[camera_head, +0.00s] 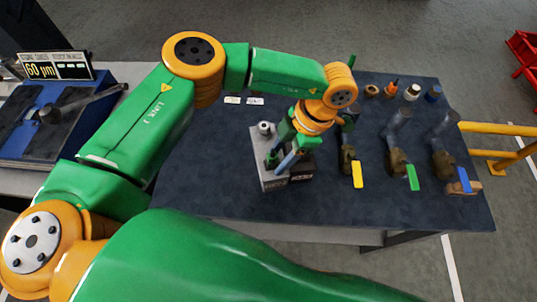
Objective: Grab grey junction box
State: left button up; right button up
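A grey box-shaped unit (262,173), which looks like the grey junction box, stands on the dark tabletop left of the valves. It has a small round fitting on top and a dark part at its right side. My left arm reaches over from the left, and my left gripper (282,160) points down at the box. Its fingers overlap the top and right part of the box in this view. I cannot tell whether they touch it or how far apart they are. My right gripper is not in view.
Valves with yellow (357,174), green (413,177) and blue (464,180) handles stand to the right. Several small bottles line the back edge. Two small labels (244,100) lie at the back. A blue machine (70,125) is at left, yellow railing (500,129) at right. The table's front left is clear.

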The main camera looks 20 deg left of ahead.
pick_arm(q)
grip_shut()
jog(key=shift+w, duration=0.1)
dwell(1.1)
